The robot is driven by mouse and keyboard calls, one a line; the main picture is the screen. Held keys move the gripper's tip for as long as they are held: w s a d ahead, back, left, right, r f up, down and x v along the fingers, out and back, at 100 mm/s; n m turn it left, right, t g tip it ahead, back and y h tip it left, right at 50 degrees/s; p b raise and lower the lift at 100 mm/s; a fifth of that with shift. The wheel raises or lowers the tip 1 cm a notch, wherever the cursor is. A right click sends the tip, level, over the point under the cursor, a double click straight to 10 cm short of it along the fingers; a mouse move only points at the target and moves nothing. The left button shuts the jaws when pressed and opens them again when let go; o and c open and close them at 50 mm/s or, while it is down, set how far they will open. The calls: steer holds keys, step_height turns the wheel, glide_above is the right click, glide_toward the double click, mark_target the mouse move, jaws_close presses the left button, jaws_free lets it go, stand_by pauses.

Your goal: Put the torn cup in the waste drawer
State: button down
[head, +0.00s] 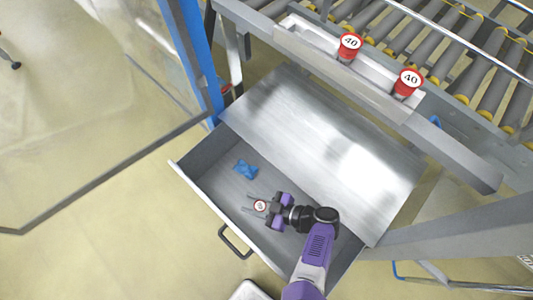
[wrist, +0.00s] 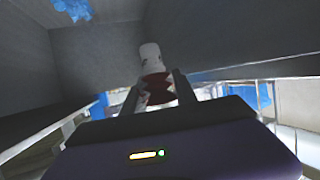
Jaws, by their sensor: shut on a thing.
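A small cup, red and white, shows in the head view (head: 260,206) between my gripper's fingers. It also shows in the wrist view (wrist: 151,60), with a white end and a dark red part between the fingers. Whether it is torn is not clear. My gripper (head: 250,203) is shut on this cup and is over or inside the open drawer (head: 203,195); its height above the drawer floor cannot be told. The drawer is pulled out, with a dark handle (head: 233,243) on its front.
A crumpled blue piece (head: 246,169) lies on the drawer floor. A metal sheet (head: 320,140) covers the drawer's back part. Two red cups marked 40, one on the left (head: 349,46) and one on the right (head: 408,83), stand in a tray beside the roller conveyor (head: 445,45).

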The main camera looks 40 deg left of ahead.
step_height(320, 180, down, 19)
steer(key=b, duration=1.6)
steer(key=shift+f+b, duration=0.2)
steer(key=shift+b, duration=0.15)
steer(key=shift+r, duration=0.1)
steer(key=c, duration=1)
jaws_free()
steer(key=shift+o, duration=0.2)
steer(key=shift+d+r, duration=0.1)
steer(key=shift+r, duration=0.05)
steer(key=shift+p+v, duration=1.4)
steer(key=shift+v, duration=2.2)
